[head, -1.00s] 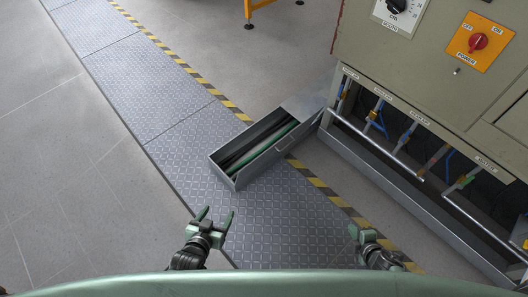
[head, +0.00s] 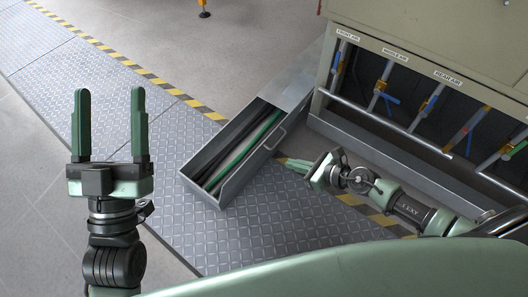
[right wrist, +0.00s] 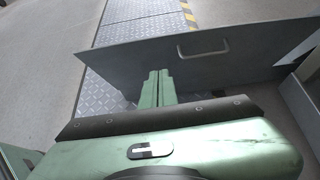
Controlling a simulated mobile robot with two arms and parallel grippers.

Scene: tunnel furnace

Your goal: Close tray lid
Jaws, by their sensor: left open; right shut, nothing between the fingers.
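The tray (head: 192,172) is a long grey metal box lying at a slant on the floor, against the cabinet's lower corner. Its near part is open and shows dark and green lengths inside; a flat grey lid (head: 289,86) covers the far end. A handle (head: 283,137) is on its right side wall, and the same handle (right wrist: 203,47) shows in the right wrist view. My left gripper (head: 110,93) is open and empty, left of the tray.
The cabinet (head: 440,45) with labelled pipes and valves stands at right, with a low grey ledge (head: 400,172) along its foot. Patterned floor plates (head: 85,85) and a yellow-black stripe (head: 165,85) run past the tray. The floor at left is clear.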

